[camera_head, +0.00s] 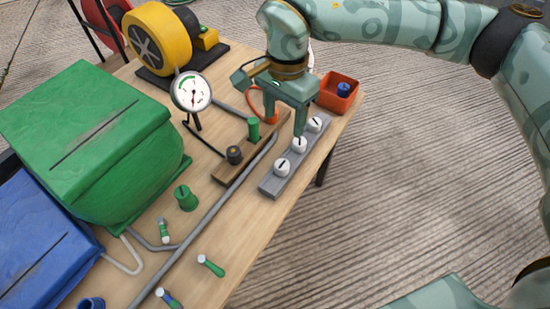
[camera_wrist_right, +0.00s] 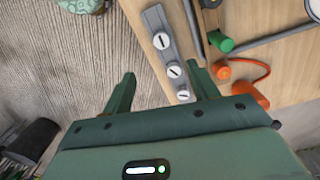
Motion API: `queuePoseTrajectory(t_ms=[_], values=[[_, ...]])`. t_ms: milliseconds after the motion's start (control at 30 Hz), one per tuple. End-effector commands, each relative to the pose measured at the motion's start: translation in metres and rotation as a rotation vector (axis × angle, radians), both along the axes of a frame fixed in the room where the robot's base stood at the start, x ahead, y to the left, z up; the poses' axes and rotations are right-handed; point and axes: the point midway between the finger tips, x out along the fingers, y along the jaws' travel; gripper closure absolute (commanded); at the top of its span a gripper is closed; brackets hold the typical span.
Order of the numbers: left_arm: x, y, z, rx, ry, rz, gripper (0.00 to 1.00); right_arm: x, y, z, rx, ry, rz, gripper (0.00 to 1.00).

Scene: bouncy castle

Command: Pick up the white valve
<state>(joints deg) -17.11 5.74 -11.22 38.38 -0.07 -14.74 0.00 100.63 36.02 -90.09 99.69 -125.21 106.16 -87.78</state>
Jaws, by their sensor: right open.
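Three white valves sit in a row on a grey strip (camera_head: 267,186) on the wooden table: a near one (camera_head: 282,167), a middle one (camera_head: 299,145) and a far one (camera_head: 315,124). Each has a dark slot on top. My right gripper (camera_head: 286,122) is open and empty, pointing down above the strip's far end. In the right wrist view the fingers (camera_wrist_right: 162,75) are apart. Two valves, the middle (camera_wrist_right: 174,69) and one closer to the palm (camera_wrist_right: 183,94), show toward the inner side of one finger; the third (camera_wrist_right: 161,41) lies beyond the fingertips. My left gripper is not in view.
A wooden block with a green peg (camera_head: 253,128) and a dark knob (camera_head: 234,155) stands left of the strip. A gauge (camera_head: 191,92), a grey pipe (camera_head: 215,206) and a green bag-like box (camera_head: 90,140) are further left. An orange bin (camera_head: 336,97) stands beyond the strip.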

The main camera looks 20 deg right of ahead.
Motion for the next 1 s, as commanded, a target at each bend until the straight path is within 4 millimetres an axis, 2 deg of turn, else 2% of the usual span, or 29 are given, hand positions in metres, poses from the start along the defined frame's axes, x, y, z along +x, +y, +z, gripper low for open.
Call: queuePoseTrajectory(t_ms=[67, 133, 233, 433, 533, 733, 800, 1000], values=[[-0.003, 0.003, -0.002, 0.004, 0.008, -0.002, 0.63, 0.0, -0.003, -0.002, -0.032, -0.014, 0.023, 0.41], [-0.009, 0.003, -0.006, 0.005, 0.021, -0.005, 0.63, 0.0, -0.004, -0.014, -0.038, -0.016, 0.027, 0.41], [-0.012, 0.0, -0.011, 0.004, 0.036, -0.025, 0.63, 0.0, -0.004, -0.041, -0.036, -0.01, 0.025, 0.41], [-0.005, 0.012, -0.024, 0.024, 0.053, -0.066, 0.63, -0.001, -0.004, -0.089, -0.033, -0.011, 0.024, 0.41], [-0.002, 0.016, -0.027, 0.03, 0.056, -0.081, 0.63, -0.001, -0.004, -0.102, -0.032, -0.012, 0.023, 0.41], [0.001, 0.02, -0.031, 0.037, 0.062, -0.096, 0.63, -0.001, -0.003, -0.115, -0.032, -0.016, 0.023, 0.41], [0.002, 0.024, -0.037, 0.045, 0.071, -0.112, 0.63, -0.001, -0.001, -0.129, -0.032, -0.012, 0.023, 0.41], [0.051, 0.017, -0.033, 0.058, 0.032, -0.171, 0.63, -0.002, 0.002, -0.144, -0.032, -0.013, 0.022, 0.41]])
